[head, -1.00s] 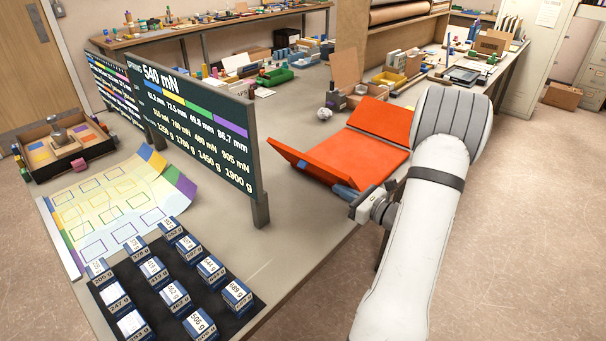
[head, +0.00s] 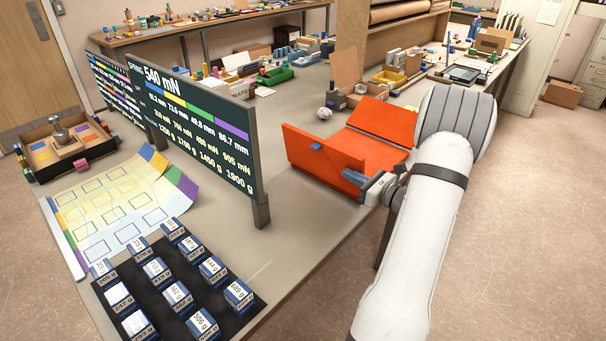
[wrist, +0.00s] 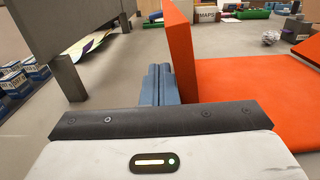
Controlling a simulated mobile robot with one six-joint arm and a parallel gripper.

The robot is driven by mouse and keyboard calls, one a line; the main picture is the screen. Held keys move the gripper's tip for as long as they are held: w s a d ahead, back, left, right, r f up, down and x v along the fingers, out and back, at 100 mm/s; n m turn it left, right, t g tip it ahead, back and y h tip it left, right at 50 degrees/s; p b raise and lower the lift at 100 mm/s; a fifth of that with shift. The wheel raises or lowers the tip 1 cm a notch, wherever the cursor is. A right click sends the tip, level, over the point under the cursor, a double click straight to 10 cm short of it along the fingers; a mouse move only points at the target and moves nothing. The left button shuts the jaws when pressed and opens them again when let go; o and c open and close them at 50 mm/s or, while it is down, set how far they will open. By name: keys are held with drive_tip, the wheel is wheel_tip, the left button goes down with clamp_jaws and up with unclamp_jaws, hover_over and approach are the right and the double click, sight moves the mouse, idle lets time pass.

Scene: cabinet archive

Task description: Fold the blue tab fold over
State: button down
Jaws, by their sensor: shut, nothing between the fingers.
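The orange folding sheet (head: 362,151) lies on the table, with a far panel (head: 382,119) raised behind its flat middle. Its left flap (head: 317,164) stands up steeply, with the small blue tab (head: 316,146) on its face.
A dark sign board (head: 195,120) on posts stands left of the sheet. A crumpled ball (head: 324,113) and a cardboard box (head: 362,93) lie behind it. Labelled weights (head: 178,294) sit on a black mat at the near left. Table space between board and sheet is bare.

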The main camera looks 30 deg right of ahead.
drive_tip(key=shift+d+r, duration=0.1)
drive_tip(key=shift+d, duration=0.05)
drive_tip(key=shift+w+d+r, duration=0.15)
drive_tip(key=shift+w+d, duration=0.15)
drive_tip(key=shift+d, duration=0.3)
drive_tip(key=shift+w+d+r, duration=0.15)
drive_tip(key=shift+w+d, duration=0.1)
drive_tip(key=shift+d, duration=0.35)
drive_tip(key=shift+w+d, duration=0.3)
drive_tip(key=shift+d, duration=0.35)
drive_tip(key=shift+w+d, duration=0.25)
drive_tip(key=shift+d, duration=0.4)
drive_tip(key=shift+d+f, duration=0.1)
drive_tip(key=shift+w+d+f+b, duration=0.15)
drive_tip(key=shift+w+d+b, duration=0.15)
drive_tip(key=shift+d, duration=0.3)
drive_tip(key=shift+w+d+f+b, duration=0.15)
drive_tip(key=shift+w+d, duration=0.1)
drive_tip(key=shift+d, duration=0.3)
